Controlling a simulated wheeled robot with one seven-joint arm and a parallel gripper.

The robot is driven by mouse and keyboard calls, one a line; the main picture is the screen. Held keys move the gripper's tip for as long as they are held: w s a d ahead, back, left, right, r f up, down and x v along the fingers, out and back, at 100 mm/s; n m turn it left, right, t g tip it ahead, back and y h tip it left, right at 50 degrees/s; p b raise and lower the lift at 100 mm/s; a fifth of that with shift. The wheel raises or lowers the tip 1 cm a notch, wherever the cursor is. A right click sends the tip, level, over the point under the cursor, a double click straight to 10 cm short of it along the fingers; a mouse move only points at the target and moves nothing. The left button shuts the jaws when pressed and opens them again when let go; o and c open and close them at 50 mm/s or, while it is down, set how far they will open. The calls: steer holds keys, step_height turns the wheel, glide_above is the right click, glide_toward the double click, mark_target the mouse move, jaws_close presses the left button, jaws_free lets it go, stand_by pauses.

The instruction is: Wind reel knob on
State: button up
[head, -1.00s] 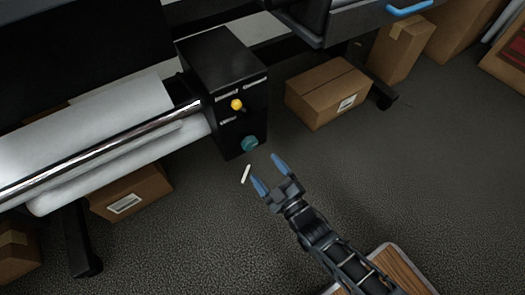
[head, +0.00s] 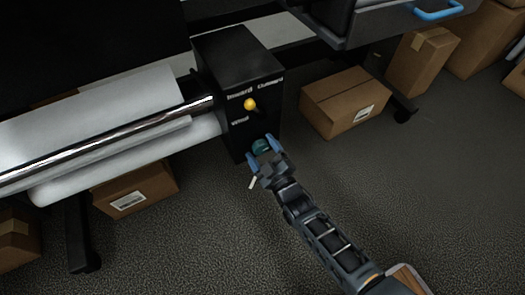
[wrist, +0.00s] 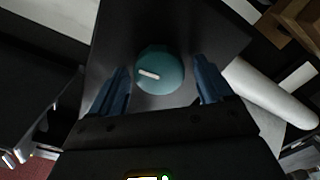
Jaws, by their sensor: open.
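The teal round knob (head: 261,146) sits low on the front of the black control box (head: 240,75). In the wrist view the knob (wrist: 160,70) shows a white pointer line towards its left side. My gripper (head: 264,148) is open in front of the knob, with its blue fingers apart. In the wrist view, one finger is left of the knob and one right, with gaps on both sides. In the head view my gripper hides part of the knob. A yellow knob (head: 250,104) sits above it, near white lettering that includes "Wind".
A white roll (head: 130,145) and a shiny bar (head: 110,134) extend left from the box. Cardboard boxes stand below (head: 135,190) and to the right (head: 343,97). Grey carpet in front is clear.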

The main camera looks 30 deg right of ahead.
steer(key=c, duration=1)
steer(key=shift+c, duration=0.2)
steer(key=shift+m, duration=0.4)
steer(key=shift+d+m+b, duration=0.1)
steer(key=shift+m+b, duration=0.6)
steer(key=shift+m, duration=1.8)
steer(key=o, duration=1)
steer(key=shift+o, duration=0.2)
steer(key=shift+s, duration=0.1)
